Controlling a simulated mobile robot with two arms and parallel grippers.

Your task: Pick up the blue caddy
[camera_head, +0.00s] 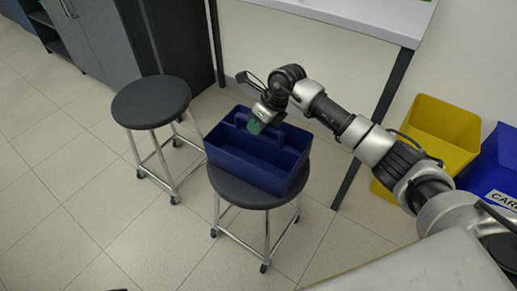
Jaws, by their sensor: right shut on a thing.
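The blue caddy (240,167) is an open box with a raised handle along its middle. It sits on the round dark seat of a stool (238,196), roughly level. My right gripper (257,124) reaches in from the right and is shut on the caddy's handle. A small green patch shows at its fingers. The fingertips and part of the handle are hidden by the gripper. My left gripper is not in view.
A second dark stool (151,101) stands to the left. A white table (355,16) is behind. A yellow bin (440,130) and a blue bin (492,172) stand at right. Grey cabinets (100,45) are at the back left. Tiled floor in front is clear.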

